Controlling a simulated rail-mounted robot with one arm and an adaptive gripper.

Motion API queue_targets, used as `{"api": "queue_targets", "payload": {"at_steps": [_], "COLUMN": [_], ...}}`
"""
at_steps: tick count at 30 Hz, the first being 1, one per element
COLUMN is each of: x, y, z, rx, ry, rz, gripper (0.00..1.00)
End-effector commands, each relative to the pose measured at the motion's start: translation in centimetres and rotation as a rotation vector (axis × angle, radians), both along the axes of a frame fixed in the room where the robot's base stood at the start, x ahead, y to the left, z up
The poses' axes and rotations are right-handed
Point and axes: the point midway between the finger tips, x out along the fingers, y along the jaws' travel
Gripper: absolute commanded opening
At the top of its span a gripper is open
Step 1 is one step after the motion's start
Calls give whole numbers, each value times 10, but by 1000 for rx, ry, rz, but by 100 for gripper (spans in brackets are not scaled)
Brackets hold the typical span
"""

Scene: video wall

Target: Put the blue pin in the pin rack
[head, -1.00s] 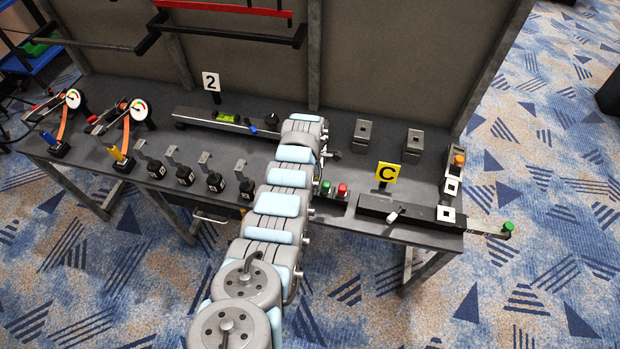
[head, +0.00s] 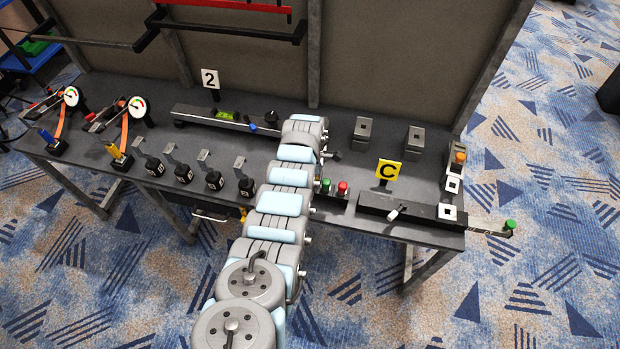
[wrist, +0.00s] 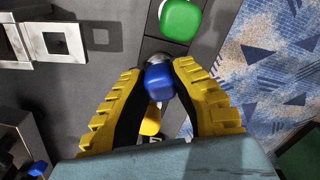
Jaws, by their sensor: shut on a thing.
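In the wrist view, the yellow-and-black fingers of my gripper (wrist: 160,92) are shut on the blue pin (wrist: 160,82). A dark strip with a green-capped piece (wrist: 180,20) lies just ahead of the blue pin. The same strip appears to be the low dark rack (head: 334,196) at the bench's front edge in the head view, with a green and a red cap. A yellow piece (wrist: 152,120) shows below the blue pin, between the fingers. I cannot tell whether the blue pin sits in a hole or above the strip. My arm hides the gripper in the head view.
Several black blocks with upright tabs (head: 195,175) stand left of my arm along the front edge. A yellow C sign (head: 388,172) and a long black fixture (head: 410,217) stand to the right. Two grey blocks (head: 363,130) stand behind. A silver fixture (wrist: 58,43) lies left of my gripper.

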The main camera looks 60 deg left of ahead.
Motion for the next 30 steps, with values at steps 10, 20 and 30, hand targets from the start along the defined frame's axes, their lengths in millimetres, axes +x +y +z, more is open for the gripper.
{"api": "queue_targets", "payload": {"at_steps": [10,20,30], "x": [0,0,0], "y": [0,0,0], "z": [0,-1,0], "rx": [1,0,0], "ry": [0,0,0], "rz": [0,0,0], "gripper": [44,77,77]}}
